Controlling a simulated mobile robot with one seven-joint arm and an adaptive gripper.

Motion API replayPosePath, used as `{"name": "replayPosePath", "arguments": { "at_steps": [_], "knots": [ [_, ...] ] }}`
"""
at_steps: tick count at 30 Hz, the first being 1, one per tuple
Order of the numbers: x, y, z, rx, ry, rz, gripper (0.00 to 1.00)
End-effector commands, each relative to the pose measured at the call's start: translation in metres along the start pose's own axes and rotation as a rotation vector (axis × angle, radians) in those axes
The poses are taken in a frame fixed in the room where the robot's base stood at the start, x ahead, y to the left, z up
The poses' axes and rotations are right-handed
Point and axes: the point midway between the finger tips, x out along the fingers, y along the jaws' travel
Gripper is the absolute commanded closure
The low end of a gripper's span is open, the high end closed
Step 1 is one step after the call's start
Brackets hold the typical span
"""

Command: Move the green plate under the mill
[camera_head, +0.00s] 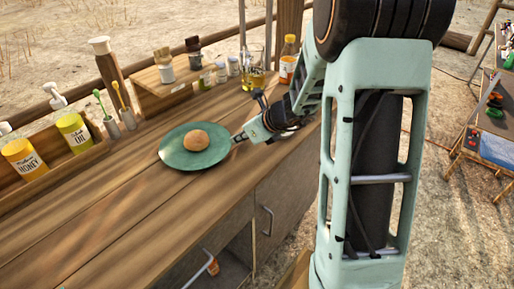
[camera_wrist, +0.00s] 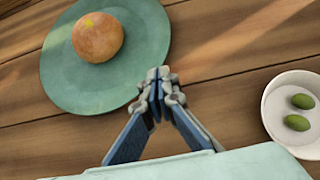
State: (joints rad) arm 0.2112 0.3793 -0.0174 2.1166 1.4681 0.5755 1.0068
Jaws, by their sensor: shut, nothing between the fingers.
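My gripper (camera_head: 236,138) is low at the plate's right rim. In the wrist view my gripper's (camera_wrist: 160,76) fingertips are together and empty, overlapping the rim; I cannot tell whether they touch it. A tall brown cylinder with a pale top, apparently the mill (camera_head: 110,72), stands at the counter's back, behind and left of the plate.
A white bowl (camera_wrist: 272,110) with two green olives is right of my gripper in the wrist view. A wooden riser (camera_head: 160,88), jars and a glass (camera_head: 254,72) stand behind. The front left counter is clear.

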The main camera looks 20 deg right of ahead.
Motion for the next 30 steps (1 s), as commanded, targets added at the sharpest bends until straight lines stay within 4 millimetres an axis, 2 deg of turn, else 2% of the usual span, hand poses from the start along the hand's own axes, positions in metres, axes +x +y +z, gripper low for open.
{"name": "replayPosePath", "arguments": {
  "at_steps": [1, 3, 30],
  "knots": [
    [0.011, 0.002, 0.013, -0.004, 0.000, 0.005, 1.00],
    [0.023, 0.001, 0.025, -0.002, 0.000, 0.004, 1.00],
    [0.021, 0.000, 0.022, 0.000, 0.001, 0.000, 1.00]
  ]
}}
